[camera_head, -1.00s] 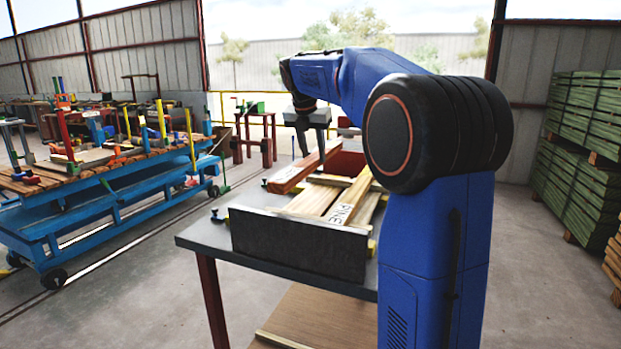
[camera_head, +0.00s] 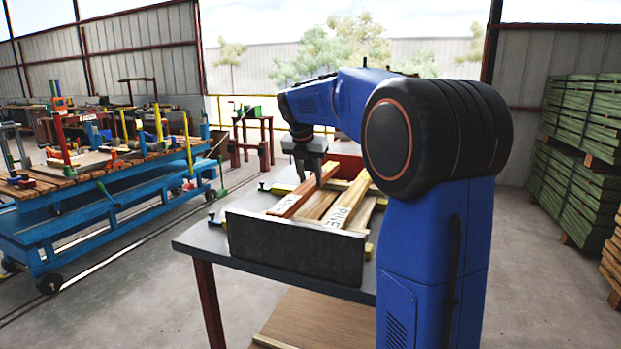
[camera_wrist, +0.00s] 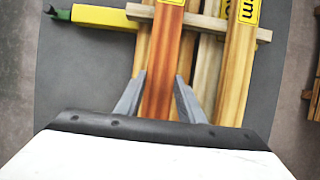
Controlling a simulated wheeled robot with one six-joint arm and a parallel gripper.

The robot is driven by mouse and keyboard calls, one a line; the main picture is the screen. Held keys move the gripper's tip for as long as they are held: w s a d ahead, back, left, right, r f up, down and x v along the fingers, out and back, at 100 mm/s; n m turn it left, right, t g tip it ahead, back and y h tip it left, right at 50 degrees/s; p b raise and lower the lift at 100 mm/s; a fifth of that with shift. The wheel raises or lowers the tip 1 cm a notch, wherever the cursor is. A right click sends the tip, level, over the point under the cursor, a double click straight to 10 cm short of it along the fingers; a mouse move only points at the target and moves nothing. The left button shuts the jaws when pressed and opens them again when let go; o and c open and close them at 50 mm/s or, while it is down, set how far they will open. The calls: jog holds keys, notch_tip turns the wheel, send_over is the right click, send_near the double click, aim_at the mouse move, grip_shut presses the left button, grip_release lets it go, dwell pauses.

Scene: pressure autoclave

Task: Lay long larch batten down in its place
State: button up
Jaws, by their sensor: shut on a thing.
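The larch batten is the reddish-brown one (camera_head: 301,196), with a partly hidden mark on its near end. It lies at the left side of a row of paler battens behind a dark upright plate (camera_head: 297,247). My gripper (camera_head: 310,176) points down with its fingers on both sides of this batten. In the wrist view the batten (camera_wrist: 166,50) runs between the two fingers (camera_wrist: 161,92), over a pale cross strip (camera_wrist: 199,24). Whether its underside touches the strip I cannot tell. A pale batten marked PINE (camera_head: 349,203) lies to its right.
The grey table (camera_head: 205,237) carries the battens and yellow-and-black clamps (camera_head: 281,188). A red box (camera_head: 346,164) stands behind. A blue trolley (camera_head: 95,208) is at left, and stacked green timber (camera_head: 580,140) is at right. Floor lies between table and trolley.

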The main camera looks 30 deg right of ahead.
jog(key=shift+f, duration=0.55)
jog(key=o, duration=1.4)
jog(key=shift+c, duration=0.2)
jog(key=v, duration=1.3)
jog(key=shift+d+r, duration=0.15)
jog(key=shift+d, duration=0.05)
jog(key=shift+w, duration=0.1)
